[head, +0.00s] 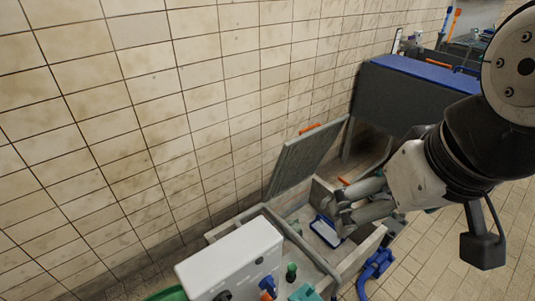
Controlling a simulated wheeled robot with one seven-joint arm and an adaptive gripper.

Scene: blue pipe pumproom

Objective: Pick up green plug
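A small green piece with a darker top (291,271), which looks like the green plug, stands in the near part of an open grey crate (353,262), beside a white box. It is small, so its exact shape is hard to tell. My gripper (341,208) is over the far part of the crate, above and to the right of the green piece and apart from it. Its two grey fingers look spread, and I see nothing held between them. A blue-and-white item (326,231) lies just below the fingertips, partly close to them in the picture.
A white box (232,262) with dark and blue fittings stands at the near left. A teal piece (305,292) lies near the green one. The crate's raised grey lid (305,160) leans by the tiled wall. A blue pipe part (375,270) lies on the floor at right.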

